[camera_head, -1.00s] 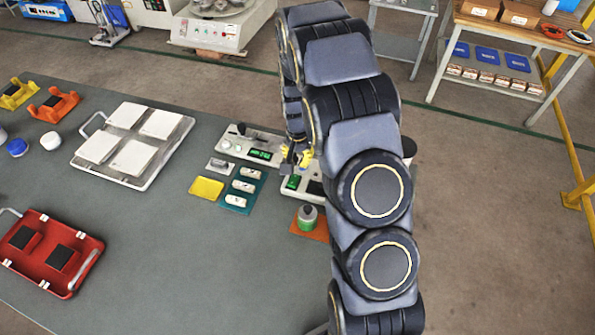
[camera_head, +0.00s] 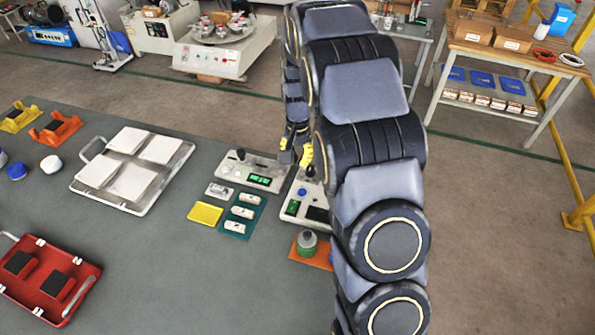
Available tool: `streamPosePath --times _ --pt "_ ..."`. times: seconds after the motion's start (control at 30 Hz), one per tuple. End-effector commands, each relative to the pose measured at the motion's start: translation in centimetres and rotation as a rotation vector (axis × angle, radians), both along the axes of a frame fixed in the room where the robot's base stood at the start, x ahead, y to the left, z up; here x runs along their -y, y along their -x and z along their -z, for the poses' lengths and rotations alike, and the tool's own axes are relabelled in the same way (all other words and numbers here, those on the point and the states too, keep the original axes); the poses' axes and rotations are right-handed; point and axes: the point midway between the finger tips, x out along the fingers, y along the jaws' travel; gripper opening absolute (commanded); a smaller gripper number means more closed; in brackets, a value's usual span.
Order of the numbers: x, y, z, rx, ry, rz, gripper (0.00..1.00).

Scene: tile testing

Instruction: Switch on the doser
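Two pale grey bench devices stand near the table's right side; I cannot read which one is the doser. The left device (camera_head: 236,170) has a dark lever knob and a lit green display (camera_head: 260,180). The right device (camera_head: 292,217) has a green switch (camera_head: 293,207), a blue knob and a dark display, and my arm hides its right part. My gripper (camera_head: 297,154), with yellow fingertips a little apart, appears open and empty. It is above the far edge of the devices, apart from the green switch.
A teal holder (camera_head: 240,228) with small white pieces and a yellow pad (camera_head: 205,213) lie to the left. A tile tray (camera_head: 178,172) and a red tray (camera_head: 93,273) are farther left.

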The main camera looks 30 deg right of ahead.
Motion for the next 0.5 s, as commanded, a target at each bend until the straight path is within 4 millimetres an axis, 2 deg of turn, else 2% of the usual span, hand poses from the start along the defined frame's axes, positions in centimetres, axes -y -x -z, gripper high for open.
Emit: streamPosePath --times 0.2,0.5 --pt "-0.61 0.44 -0.52 -0.089 -0.092 0.0 0.0" --pt "-0.59 0.67 -0.63 -0.11 -0.109 0.0 0.0"
